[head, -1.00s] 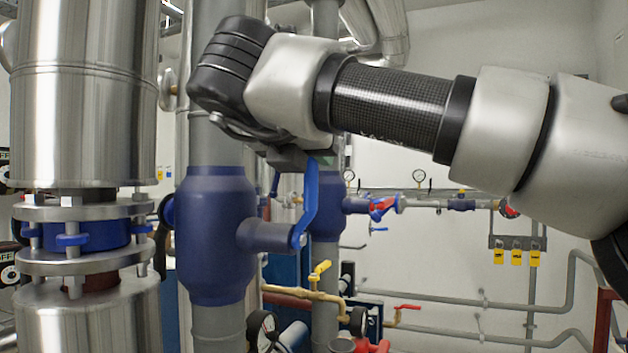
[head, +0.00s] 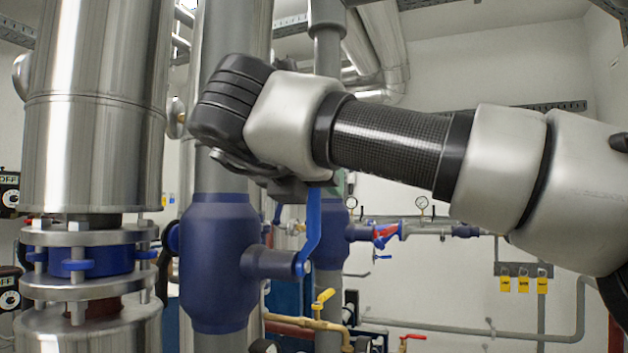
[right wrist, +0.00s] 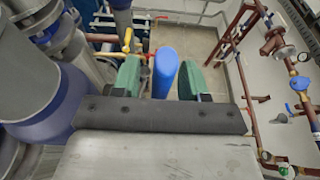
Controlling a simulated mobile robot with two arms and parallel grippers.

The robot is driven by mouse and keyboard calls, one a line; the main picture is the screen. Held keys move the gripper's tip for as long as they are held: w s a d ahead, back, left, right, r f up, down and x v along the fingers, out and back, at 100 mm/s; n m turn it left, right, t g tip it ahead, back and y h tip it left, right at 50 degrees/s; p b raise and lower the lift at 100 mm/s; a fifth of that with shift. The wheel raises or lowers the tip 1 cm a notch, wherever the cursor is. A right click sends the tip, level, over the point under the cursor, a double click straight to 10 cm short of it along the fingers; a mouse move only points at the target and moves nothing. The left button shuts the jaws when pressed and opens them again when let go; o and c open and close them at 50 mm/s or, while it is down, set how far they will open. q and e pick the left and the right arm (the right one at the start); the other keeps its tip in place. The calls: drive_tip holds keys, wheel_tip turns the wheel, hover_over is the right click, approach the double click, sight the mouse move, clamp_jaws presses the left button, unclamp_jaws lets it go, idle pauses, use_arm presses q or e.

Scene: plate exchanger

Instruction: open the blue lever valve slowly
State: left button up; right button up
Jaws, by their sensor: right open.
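The blue lever (head: 313,232) belongs to a dark blue valve body (head: 217,265) on a vertical grey pipe. In the head view it rises nearly upright from the end of the valve's side stem (head: 272,263). My right gripper (head: 320,187) is at the lever's upper end, which is partly hidden by it. In the right wrist view the lever (right wrist: 165,72) stands between the two green fingers of the right gripper (right wrist: 161,76). The jaws are open, with a visible gap on each side of the lever. My left gripper is not in view.
A large metal-clad pipe (head: 93,110) with a bolted flange (head: 85,237) stands left of the valve. A yellow-handled valve (head: 325,296) sits low behind the lever. A thin pipe with gauges (head: 422,203) and a red-handled valve runs along the back wall.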

drive_tip(key=b+v, duration=0.2)
drive_tip(key=v, duration=0.8)
drive_tip(key=shift+s+a, duration=0.2)
drive_tip(key=shift+s, duration=0.15)
